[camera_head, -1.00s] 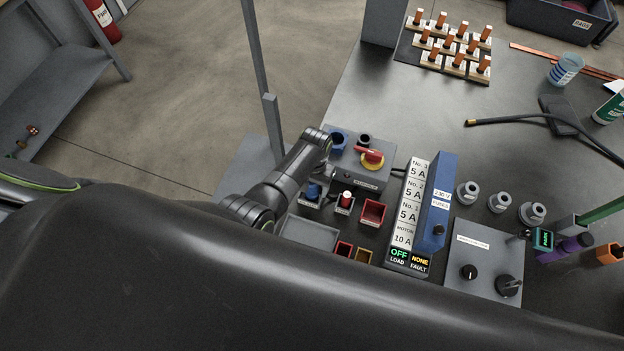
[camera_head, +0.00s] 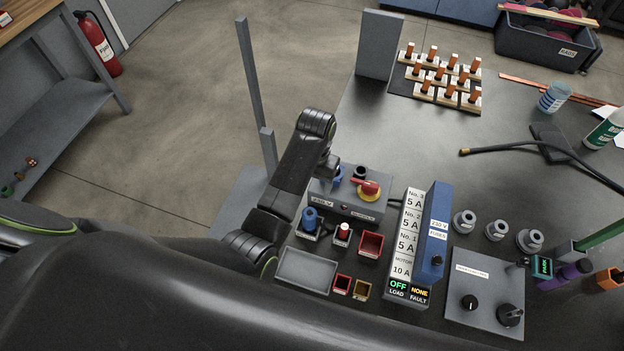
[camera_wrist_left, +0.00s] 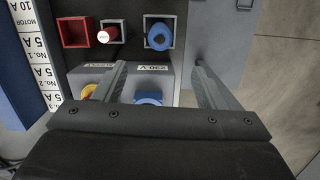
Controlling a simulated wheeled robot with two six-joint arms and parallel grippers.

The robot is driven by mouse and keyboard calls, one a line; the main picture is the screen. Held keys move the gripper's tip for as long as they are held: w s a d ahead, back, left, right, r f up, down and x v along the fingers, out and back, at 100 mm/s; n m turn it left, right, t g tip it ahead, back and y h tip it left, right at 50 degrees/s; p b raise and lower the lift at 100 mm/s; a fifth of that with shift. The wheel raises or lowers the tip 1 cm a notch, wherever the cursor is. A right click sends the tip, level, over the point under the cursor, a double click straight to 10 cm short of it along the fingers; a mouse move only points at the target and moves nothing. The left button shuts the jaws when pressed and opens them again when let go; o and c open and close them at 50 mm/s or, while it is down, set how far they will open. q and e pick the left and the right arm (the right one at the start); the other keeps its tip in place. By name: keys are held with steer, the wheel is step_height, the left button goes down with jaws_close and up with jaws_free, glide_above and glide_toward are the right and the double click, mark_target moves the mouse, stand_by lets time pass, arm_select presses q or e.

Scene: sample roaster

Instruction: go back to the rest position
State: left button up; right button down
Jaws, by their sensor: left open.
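My left gripper (camera_wrist_left: 160,78) is open in the left wrist view, its two fingers spread with nothing held between them. It is above the grey switch box (camera_head: 345,205), whose blue socket (camera_wrist_left: 148,98) shows between the fingers. In the head view my left arm comes in from the left, its wrist bent down near the box's far left corner; the fingers are mostly hidden there. The box carries a red switch handle (camera_head: 368,187) on a yellow base. A blue-topped part (camera_head: 310,217) sits in a holder in front of it. My right gripper is not in view.
A grey post (camera_head: 256,90) stands left of the table. A red-topped part (camera_head: 343,231), a red bin (camera_head: 371,243), a grey tray (camera_head: 306,268) and a blue-sided fuse panel (camera_head: 436,228) crowd the near table. Pegged blocks (camera_head: 440,75) stand farther back, with bare tabletop between.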

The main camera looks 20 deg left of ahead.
arm_select(q)
steer(key=shift+r, duration=0.6)
steer(key=shift+a, duration=0.1)
